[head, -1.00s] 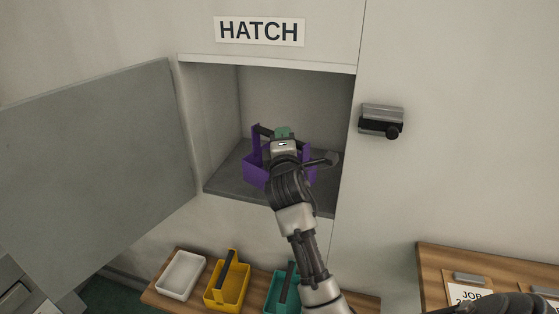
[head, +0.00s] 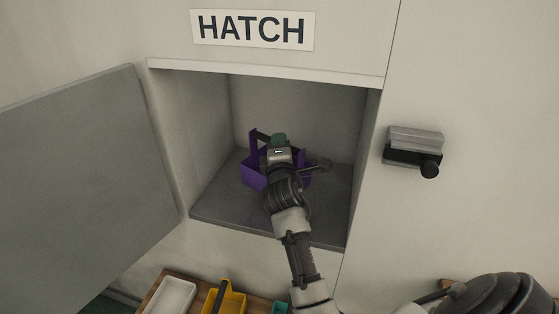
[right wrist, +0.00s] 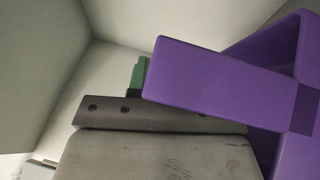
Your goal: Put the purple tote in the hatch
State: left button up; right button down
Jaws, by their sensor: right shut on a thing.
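The purple tote (head: 255,177) is inside the open hatch (head: 222,204), over its grey floor and towards the back. I cannot tell whether its base touches the floor. The gripper and wrist hide much of the tote. In the right wrist view, the purple tote (right wrist: 225,85) fills the right side, and a green fingertip of my right gripper (right wrist: 139,76) shows beside it. My left gripper is out of view.
The hatch door (head: 85,185) stands open to the left. A latch (head: 414,146) is on the wall to the right. Below, a wooden surface carries a white tray (head: 170,296), a yellow tote (head: 232,301) and a partly hidden teal tote (head: 280,307). Free floor remains around the purple tote.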

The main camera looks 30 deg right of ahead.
jog(key=f, duration=0.3)
jog(key=shift+w+d+f+b, duration=0.1)
jog(key=shift+w+f+b, duration=0.1)
jog(key=shift+f+b, duration=0.1)
jog(key=shift+s+f, duration=0.1)
jog(key=shift+f, duration=0.05)
jog(key=shift+f, duration=0.2)
jog(key=c, duration=1)
grip_release()
